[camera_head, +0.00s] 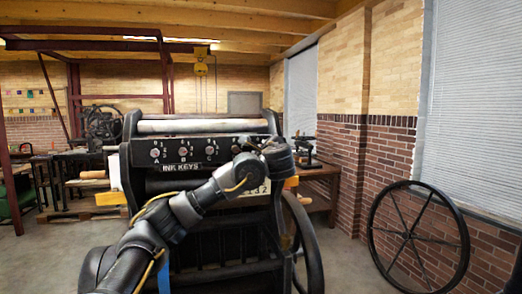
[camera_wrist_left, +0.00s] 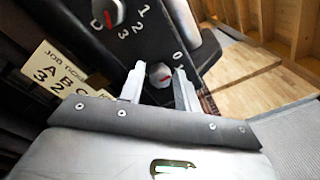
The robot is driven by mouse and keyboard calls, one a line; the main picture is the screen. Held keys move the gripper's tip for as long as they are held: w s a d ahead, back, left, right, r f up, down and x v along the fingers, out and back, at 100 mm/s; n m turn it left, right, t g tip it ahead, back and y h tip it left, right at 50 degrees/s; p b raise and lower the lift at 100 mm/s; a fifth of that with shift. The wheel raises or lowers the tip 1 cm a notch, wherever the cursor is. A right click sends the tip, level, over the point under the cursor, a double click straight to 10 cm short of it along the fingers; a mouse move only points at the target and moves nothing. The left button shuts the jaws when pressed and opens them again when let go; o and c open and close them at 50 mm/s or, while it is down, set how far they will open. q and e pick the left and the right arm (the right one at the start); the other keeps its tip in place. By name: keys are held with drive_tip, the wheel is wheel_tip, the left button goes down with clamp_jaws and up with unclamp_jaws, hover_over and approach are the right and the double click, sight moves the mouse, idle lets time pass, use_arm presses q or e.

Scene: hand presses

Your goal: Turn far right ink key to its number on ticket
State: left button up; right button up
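The ink key panel (camera_head: 183,150) is a dark strip across the press, with round keys lettered A, B and C in view. The far right key is hidden there behind my left gripper (camera_head: 278,152). The cream job ticket (camera_wrist_left: 63,76) shows A, B, C and the digits 3 and 2; the rest is hidden. My right gripper is out of view.
A neighbouring key (camera_wrist_left: 108,12) with the numbers 1, 2, 3 is close to my left gripper. A large spoked wheel (camera_head: 418,237) leans by the brick wall at right. A wooden bench (camera_head: 322,172) stands behind the press. Floor between press and wall is clear.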

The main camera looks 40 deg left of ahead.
use_arm(q)
clamp_jaws()
drive_tip(key=shift+m+g+p, duration=0.4)
drive_tip(key=shift+m+p, duration=6.7)
drive_tip(key=shift+m, duration=0.6)
